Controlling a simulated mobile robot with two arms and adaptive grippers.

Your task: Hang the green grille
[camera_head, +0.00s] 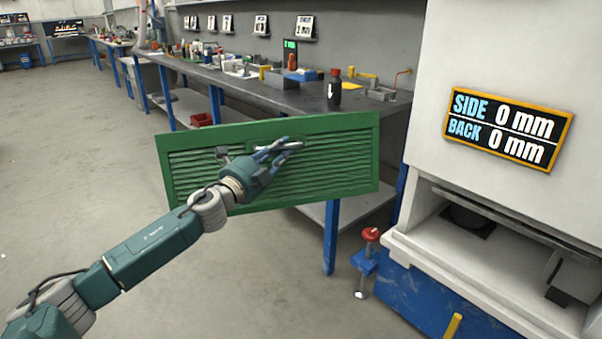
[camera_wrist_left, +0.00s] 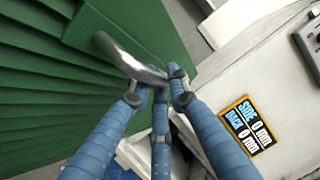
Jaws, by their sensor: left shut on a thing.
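The green grille (camera_head: 340,165) is a slatted rectangular panel with a metal bar handle. It is held up in the air in front of the workbench, slightly tilted. My left gripper (camera_head: 290,147) is shut on the handle at the panel's middle. In the left wrist view the blue fingers of the left gripper (camera_wrist_left: 160,88) close around the curved metal handle (camera_wrist_left: 125,58), and the grille (camera_wrist_left: 50,90) fills the left side. A white cabinet (camera_head: 500,55) with an open recess (camera_head: 480,220) stands to the right, apart from the grille. My right gripper is not in view.
A sign (camera_head: 508,128) on the cabinet reads SIDE 0 mm and BACK 0 mm. A workbench (camera_head: 345,108) with bottles and tools runs behind the grille. A red-topped blue clamp (camera_head: 367,255) stands by the cabinet's blue base (camera_head: 395,300). The floor at left is clear.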

